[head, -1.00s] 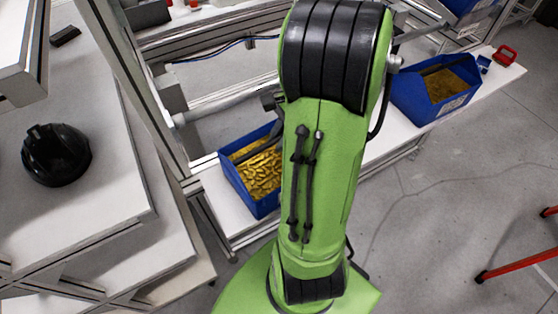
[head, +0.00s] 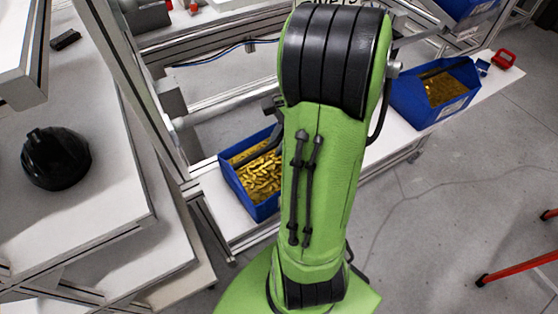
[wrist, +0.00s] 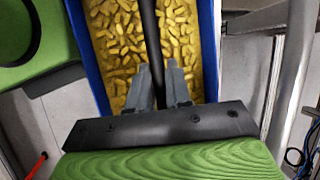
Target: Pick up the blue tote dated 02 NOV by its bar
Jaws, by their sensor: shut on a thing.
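A blue tote (head: 233,182) with yellow pieces inside stands on a white shelf, partly hidden behind my arm in the head view. In the wrist view a blue tote (wrist: 90,58) full of yellow pieces lies under my gripper (wrist: 160,80). Its dark bar (wrist: 150,28) runs between my two grey fingers, which are shut on it. My gripper's fingers cannot be made out in the head view. A second blue tote (head: 408,105) with yellow contents and a pale label stands farther right. No date is readable on either tote.
A black helmet shell (head: 56,160) rests on the white table at left. Metal frame rails (head: 215,112) stand close around the left tote. A red item (head: 503,59) lies beyond the right tote. Red legs (head: 520,266) stand on the open grey floor at right.

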